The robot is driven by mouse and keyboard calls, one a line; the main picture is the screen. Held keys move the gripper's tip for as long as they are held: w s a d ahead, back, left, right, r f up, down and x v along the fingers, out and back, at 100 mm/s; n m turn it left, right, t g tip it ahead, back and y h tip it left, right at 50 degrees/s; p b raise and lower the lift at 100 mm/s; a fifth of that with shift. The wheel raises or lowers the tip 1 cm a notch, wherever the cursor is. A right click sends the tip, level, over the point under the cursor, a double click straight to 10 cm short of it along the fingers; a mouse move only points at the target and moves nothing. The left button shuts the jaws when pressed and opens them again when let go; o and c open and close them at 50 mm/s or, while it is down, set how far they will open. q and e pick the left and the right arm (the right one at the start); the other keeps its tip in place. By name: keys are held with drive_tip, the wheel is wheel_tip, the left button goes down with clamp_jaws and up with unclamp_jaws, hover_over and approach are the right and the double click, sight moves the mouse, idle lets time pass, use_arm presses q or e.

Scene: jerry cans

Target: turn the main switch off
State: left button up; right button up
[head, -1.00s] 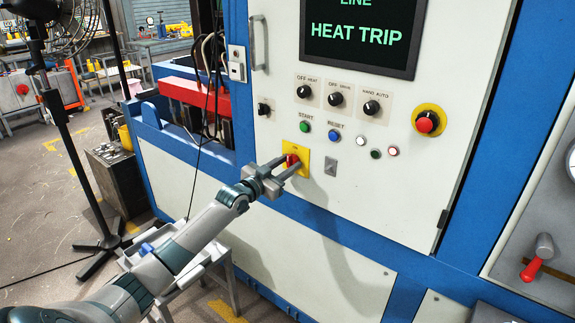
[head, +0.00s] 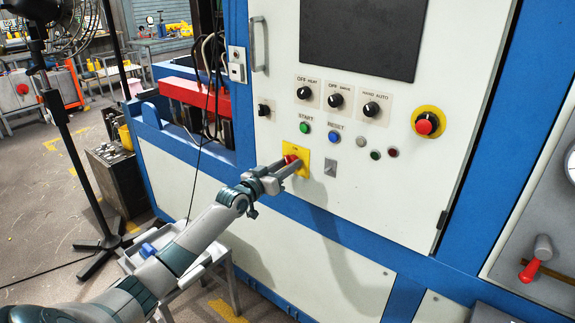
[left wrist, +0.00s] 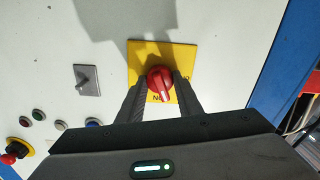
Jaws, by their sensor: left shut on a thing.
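The main switch is a red rotary knob (head: 291,160) on a yellow square plate (head: 303,158), low on the white cabinet door. In the left wrist view the red knob (left wrist: 160,84) sits between the two dark fingers of my left gripper (left wrist: 162,100), which is shut on it. The yellow plate (left wrist: 184,58) shows around it, its lettering partly hidden by the fingers. In the head view my left gripper (head: 284,167) reaches the knob from the lower left. The display screen (head: 362,38) above is dark. My right gripper is not in view.
Above the switch are a green start button (head: 305,134), a blue reset button (head: 335,136) and several black selector knobs. A red emergency stop (head: 426,123) sits to the right. A small tray stand (head: 215,252) is below my left arm.

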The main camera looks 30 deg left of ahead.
use_arm(q)
drive_tip(key=n, duration=0.3)
drive_tip(key=shift+n+p, duration=1.1)
drive_tip(key=shift+n, duration=4)
drive_tip(key=o, duration=1)
drive_tip(key=shift+a, duration=0.1)
drive_tip(key=shift+o, duration=0.2)
drive_tip(key=shift+s, duration=0.15)
